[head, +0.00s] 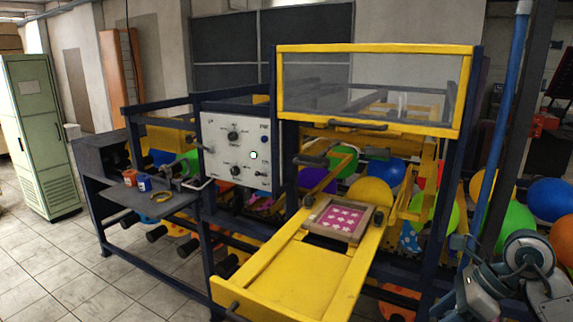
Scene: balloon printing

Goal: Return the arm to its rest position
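My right arm shows at the lower right edge of the head view, with grey and white links and a round joint. My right gripper (463,243) seems to be at the left end of this arm, beside the machine's right post. It is small and partly merged with the dark parts behind it, so I cannot tell whether its fingers are open or shut. No held object is visible there. My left arm and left gripper are out of the view.
A printing machine has a yellow sliding bed (290,272), a framed pink star screen (340,219), a raised clear guard (370,85) and a control panel (235,150). Ink bottles (144,183) stand on a side shelf (160,205). Balloons (549,199) crowd the right. Floor at left is clear.

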